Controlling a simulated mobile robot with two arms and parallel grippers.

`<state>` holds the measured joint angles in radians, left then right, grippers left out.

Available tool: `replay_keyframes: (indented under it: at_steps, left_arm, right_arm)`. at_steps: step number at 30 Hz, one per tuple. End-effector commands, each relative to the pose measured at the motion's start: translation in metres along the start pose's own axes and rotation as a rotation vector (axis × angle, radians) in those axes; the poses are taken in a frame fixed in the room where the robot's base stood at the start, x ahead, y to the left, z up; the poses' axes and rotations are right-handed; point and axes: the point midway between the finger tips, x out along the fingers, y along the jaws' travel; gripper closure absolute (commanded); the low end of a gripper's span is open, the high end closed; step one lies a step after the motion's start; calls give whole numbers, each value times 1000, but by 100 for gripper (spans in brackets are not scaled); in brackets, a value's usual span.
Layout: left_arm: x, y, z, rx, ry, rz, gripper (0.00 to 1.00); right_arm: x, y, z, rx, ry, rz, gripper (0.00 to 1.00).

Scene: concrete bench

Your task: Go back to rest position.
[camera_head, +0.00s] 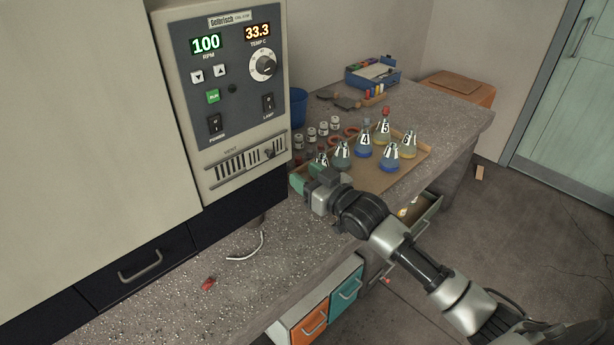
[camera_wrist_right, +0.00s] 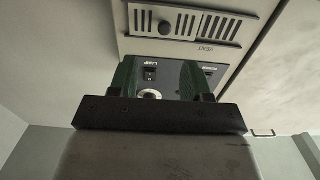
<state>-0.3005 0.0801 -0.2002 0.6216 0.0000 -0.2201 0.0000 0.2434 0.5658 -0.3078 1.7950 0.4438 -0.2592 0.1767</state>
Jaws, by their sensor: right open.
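My right arm reaches in from the lower right in the head view. Its gripper (camera_head: 304,183) has green fingers and is held over the bench, close to the right side of the grey control unit and at the near left end of the cardboard-coloured tray. In the right wrist view the gripper (camera_wrist_right: 160,80) has its two green fingers spread apart with nothing between them. Behind them that view shows the control panel (camera_wrist_right: 165,72) with its lamp and power switches and the vent above. My left gripper is in neither view.
The control unit (camera_head: 232,90) reads 100 RPM and 33.3. Several numbered flasks stand on the tray (camera_head: 378,181), near my right gripper. Small jars (camera_head: 323,128) and a blue organizer (camera_head: 372,76) are behind. A small red object (camera_head: 208,284) lies on the front bench. A drawer (camera_head: 428,210) is open below.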

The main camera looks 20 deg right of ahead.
Motion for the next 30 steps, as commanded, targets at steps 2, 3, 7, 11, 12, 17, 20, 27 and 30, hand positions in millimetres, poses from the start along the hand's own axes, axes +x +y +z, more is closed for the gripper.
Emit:
replay_keyframes:
  at_steps: [2, 3, 7, 11, 12, 17, 20, 27, 30]
  left_arm:
    - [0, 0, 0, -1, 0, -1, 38]
    - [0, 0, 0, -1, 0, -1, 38]
    - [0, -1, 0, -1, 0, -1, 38]
    - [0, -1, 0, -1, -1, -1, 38]
    - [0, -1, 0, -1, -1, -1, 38]
    - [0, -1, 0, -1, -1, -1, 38]
    - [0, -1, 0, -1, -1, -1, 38]
    - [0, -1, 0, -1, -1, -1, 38]
    - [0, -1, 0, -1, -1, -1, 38]
  right_arm:
    - [0, 0, 0, 0, 0, 0, 52]
    - [0, 0, 0, 0, 0, 0, 52]
    - [0, 0, 0, 1, 1, 0, 52]
    - [0, 0, 0, 1, 0, 0, 52]
    - [0, -1, 1, 1, -4, 0, 52]
    - [-19, -27, 34, 10, -125, -2, 52]
    - [-54, -61, 75, 14, -309, 6, 52]
    - [-164, -112, 138, 24, -751, 69, 52]
    - [-198, -121, 147, 32, -875, 91, 52]
